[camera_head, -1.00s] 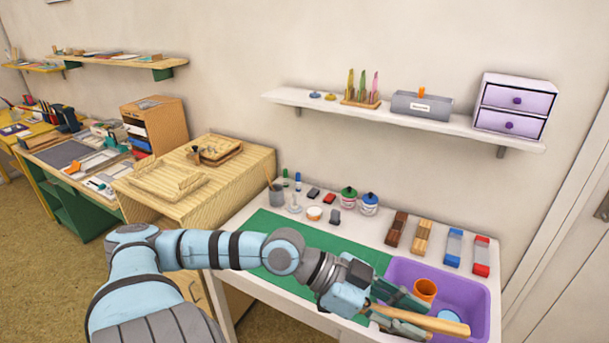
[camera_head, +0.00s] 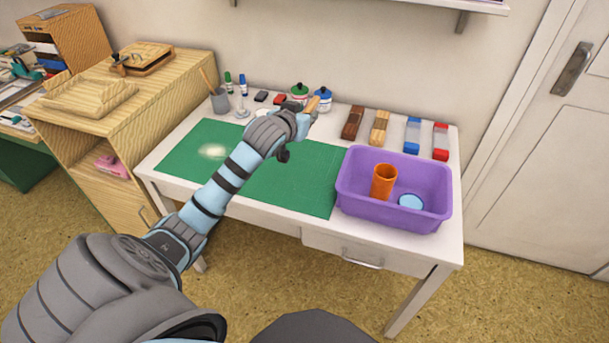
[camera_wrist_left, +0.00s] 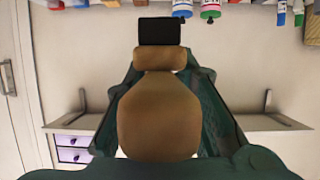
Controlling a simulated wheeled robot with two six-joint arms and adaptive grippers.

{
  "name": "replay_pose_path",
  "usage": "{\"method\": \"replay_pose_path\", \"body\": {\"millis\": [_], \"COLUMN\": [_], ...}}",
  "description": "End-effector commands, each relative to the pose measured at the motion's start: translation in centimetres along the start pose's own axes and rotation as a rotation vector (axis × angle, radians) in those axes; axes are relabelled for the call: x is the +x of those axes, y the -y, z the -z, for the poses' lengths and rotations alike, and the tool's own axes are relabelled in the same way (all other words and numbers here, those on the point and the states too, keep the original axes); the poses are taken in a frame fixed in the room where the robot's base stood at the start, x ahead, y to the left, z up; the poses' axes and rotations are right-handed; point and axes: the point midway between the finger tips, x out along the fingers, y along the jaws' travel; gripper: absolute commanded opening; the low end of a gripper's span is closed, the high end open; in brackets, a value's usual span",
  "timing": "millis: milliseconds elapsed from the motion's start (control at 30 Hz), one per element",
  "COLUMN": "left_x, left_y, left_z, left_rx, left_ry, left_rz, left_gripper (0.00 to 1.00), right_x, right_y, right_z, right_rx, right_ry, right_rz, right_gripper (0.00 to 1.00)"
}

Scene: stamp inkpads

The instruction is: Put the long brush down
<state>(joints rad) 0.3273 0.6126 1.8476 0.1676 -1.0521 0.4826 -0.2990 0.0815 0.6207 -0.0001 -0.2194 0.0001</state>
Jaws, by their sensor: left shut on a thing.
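My left gripper (camera_head: 301,112) is shut on the long brush (camera_head: 313,104), over the back of the white table beyond the green mat. In the head view only a short tan part of the brush shows; my gripper and wrist hide the rest. In the left wrist view the brush (camera_wrist_left: 158,115) lies between the two dark green fingers, with a wide brown handle near the camera and a dark block-shaped end (camera_wrist_left: 160,31) farther off. I cannot tell whether it touches anything. My right gripper is not in view.
A purple tub (camera_head: 347,186) holds an orange cup (camera_head: 384,181) and a light blue disc (camera_head: 411,202). Bottles (camera_head: 322,99), brown blocks (camera_head: 352,122) and red and blue pieces (camera_head: 440,140) line the back. A grey pot (camera_head: 220,100) stands at left. The green mat (camera_head: 300,185) has free room.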

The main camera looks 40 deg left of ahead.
Motion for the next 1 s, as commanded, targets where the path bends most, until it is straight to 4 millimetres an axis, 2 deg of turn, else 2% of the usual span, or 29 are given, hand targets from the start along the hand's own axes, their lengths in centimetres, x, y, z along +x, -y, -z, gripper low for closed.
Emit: {"method": "replay_pose_path", "body": {"millis": [133, 300, 433, 633, 800, 1000], "left_x": [1.4, 3.9, 5.6, 6.6, 7.9, 7.9], "left_y": [0.4, 0.3, 0.3, 0.2, 0.3, 0.3], "left_z": [-2.6, -9.0, -12.8, -15.3, -18.4, -18.4], "left_rx": [-0.012, -0.01, -0.009, -0.007, -0.008, -0.007], "left_ry": [0.004, 0.006, 0.003, 0.0, 0.001, -0.001], "left_rz": [0.035, 0.032, 0.031, 0.029, 0.03, 0.029], "left_gripper": [0.0, 0.0, 0.0, 0.0, 0.0, 0.0], "right_x": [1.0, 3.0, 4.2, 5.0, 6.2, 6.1], "right_y": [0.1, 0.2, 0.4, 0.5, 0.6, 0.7], "right_z": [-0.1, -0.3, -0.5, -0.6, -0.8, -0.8], "right_rx": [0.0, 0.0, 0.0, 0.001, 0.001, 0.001], "right_ry": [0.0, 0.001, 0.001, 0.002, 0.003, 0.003], "right_rz": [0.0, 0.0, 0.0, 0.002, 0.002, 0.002], "right_gripper": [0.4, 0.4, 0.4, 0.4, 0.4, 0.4]}}
